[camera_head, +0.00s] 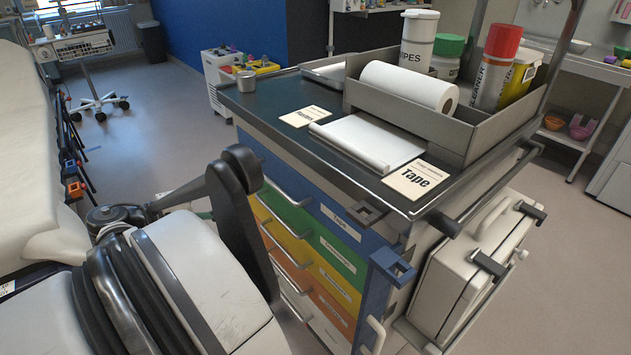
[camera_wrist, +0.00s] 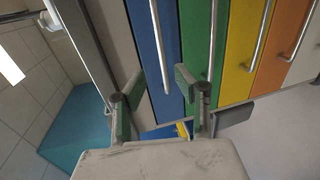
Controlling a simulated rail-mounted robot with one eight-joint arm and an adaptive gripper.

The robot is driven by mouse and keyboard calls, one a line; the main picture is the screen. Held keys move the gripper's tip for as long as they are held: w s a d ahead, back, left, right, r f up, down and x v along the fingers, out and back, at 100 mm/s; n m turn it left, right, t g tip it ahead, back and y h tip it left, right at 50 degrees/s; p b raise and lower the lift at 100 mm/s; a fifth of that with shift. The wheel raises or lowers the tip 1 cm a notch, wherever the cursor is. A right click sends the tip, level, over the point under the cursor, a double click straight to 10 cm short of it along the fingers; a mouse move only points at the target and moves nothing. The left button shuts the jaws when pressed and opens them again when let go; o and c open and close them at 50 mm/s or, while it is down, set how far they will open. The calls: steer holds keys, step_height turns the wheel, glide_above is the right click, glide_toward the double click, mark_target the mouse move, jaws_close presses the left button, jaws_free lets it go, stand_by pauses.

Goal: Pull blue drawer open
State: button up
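The blue drawer (camera_head: 325,208) is the top drawer of the cart, above the green one, and looks shut. Its metal bar handle (camera_head: 290,192) runs along the front in the head view. In the wrist view the blue drawer (camera_wrist: 143,40) carries the handle (camera_wrist: 159,40), which points down between my fingers. My gripper (camera_wrist: 160,80) is open, with one fingertip on each side of the handle line, and holds nothing. I cannot tell whether either finger touches the handle. In the head view my dark arm end hides part of the cart front.
Green (camera_head: 343,255), yellow and orange drawers with similar handles lie below. The cart top (camera_head: 258,101) bears a tray (camera_head: 443,131) with a paper roll and bottles, plus cards. A blue bracket (camera_head: 392,267) juts from the front corner. A white-covered stretcher (camera_head: 25,150) stands left.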

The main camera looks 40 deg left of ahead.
mark_target(274, 183)
steer(key=b+x, duration=0.2)
steer(key=x, duration=1.1)
steer(key=shift+w+f, duration=0.1)
steer(key=shift+w, duration=0.15)
jaws_close()
